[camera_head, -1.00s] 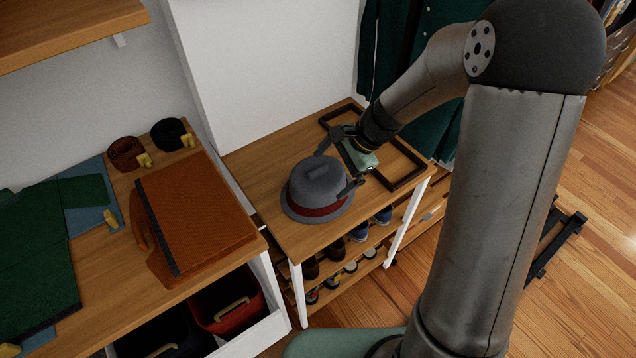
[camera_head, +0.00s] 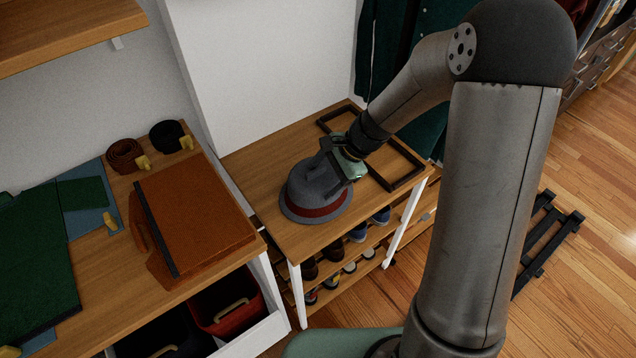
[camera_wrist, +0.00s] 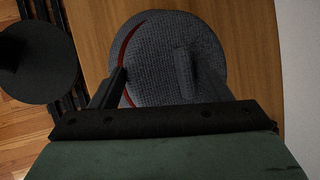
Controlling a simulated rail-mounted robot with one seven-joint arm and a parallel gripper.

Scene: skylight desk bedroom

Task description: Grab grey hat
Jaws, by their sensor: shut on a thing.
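The grey hat (camera_head: 308,192) with a dark red band sits upright, brim down, on the wooden top of a small shelf table (camera_head: 262,167). In the head view my gripper (camera_head: 336,171) is at the hat's crown, on its right side, and partly hides it. In the wrist view the grey crown (camera_wrist: 160,62) lies between and beyond my two dark fingers (camera_wrist: 153,82), with part of the red band showing at the left. My gripper is shut on the hat. The exact finger contact is partly hidden.
A dark rectangular frame (camera_head: 408,180) lies on the tabletop behind the hat. Shoes (camera_head: 357,232) stand on racks below. On the left, a desk holds a brown leather bag (camera_head: 195,215) and rolled belts (camera_head: 124,154). A white wall stands behind; dark green clothes (camera_head: 440,125) hang at the back.

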